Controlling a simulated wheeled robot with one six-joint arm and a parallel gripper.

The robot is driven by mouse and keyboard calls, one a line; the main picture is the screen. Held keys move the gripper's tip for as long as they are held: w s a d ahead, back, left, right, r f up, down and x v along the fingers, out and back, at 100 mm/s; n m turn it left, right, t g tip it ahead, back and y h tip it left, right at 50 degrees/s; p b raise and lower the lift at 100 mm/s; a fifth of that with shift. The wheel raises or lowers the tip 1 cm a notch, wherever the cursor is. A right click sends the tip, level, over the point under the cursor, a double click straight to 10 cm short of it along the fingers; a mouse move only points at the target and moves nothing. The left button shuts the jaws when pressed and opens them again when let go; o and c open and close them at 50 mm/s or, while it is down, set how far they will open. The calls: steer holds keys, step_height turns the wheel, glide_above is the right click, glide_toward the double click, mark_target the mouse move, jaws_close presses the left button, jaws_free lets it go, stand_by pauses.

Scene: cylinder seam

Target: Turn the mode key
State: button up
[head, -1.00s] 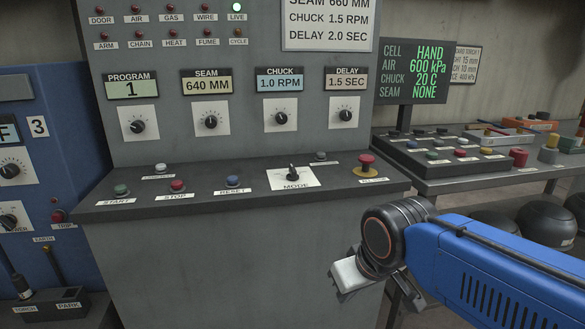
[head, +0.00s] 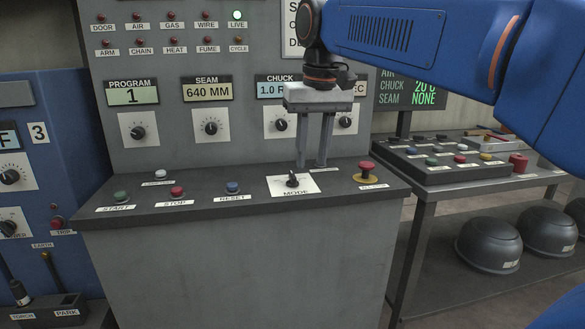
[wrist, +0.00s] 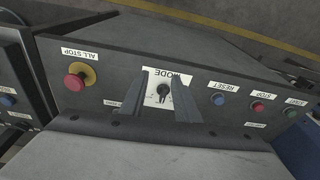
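The mode key (head: 292,180) is a small black knob on a white plate labelled MODE (head: 312,184), on the sloped console shelf (head: 240,208). In the wrist view the mode key (wrist: 163,90) shows between my two fingers, with the plate around it. My gripper (head: 311,165) points down above the shelf, just behind the key in the head view. Its fingers are apart with nothing between them that they touch. The exact height of the fingertips over the key is hard to tell.
The red all-stop button (head: 366,168) on its yellow base stands right of the key. Blue reset (head: 232,187), red stop (head: 177,191) and green start (head: 121,197) buttons lie to the left. The upright panel with dials rises behind. A side bench (head: 470,180) is at the right.

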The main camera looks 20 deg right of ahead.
step_height(320, 180, up, 11)
steer(key=g, duration=0.2)
glide_above(293, 174)
steer(key=shift+m, duration=0.4)
step_height(293, 174, down, 17)
steer(key=shift+f, duration=0.2)
jaws_close()
